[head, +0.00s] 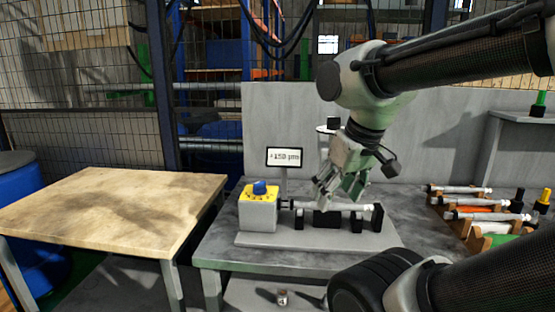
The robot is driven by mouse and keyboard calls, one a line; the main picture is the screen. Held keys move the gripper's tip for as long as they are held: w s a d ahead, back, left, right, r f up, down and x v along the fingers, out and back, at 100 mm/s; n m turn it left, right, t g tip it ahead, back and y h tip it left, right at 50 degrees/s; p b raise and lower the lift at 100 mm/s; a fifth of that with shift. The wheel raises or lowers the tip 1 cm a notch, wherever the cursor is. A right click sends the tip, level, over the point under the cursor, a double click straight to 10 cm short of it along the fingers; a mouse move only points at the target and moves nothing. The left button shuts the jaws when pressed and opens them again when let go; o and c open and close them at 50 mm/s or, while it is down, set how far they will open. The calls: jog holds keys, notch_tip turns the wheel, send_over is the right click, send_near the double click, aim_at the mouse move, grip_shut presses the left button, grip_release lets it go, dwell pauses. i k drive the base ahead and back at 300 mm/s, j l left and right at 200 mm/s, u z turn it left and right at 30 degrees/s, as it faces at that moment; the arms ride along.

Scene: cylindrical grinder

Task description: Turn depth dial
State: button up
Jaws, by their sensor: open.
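The depth dial (260,187) looks like a blue knob on the yellow top of a grey box at the left end of the grinder (318,242). A small display (284,157) on a post behind it appears to read "+150 µm". A light cylindrical workpiece (325,206) lies horizontally along the grinder. My gripper (324,195) is open and angled down to the left over the middle of the grinder, to the right of the dial and apart from it. It partly hides the grinder's middle and the dark part behind it.
A wooden table (110,208) with a bare top stands at the left. A rack (478,229) with several rods is at the right. A grey panel (430,130) rises behind the grinder. A small cylindrical object (282,297) lies low in front.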

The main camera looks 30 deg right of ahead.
aim_at(334, 123)
jog(key=z, duration=0.85)
jog(key=j, duration=0.2)
jog(key=k+u, duration=0.05)
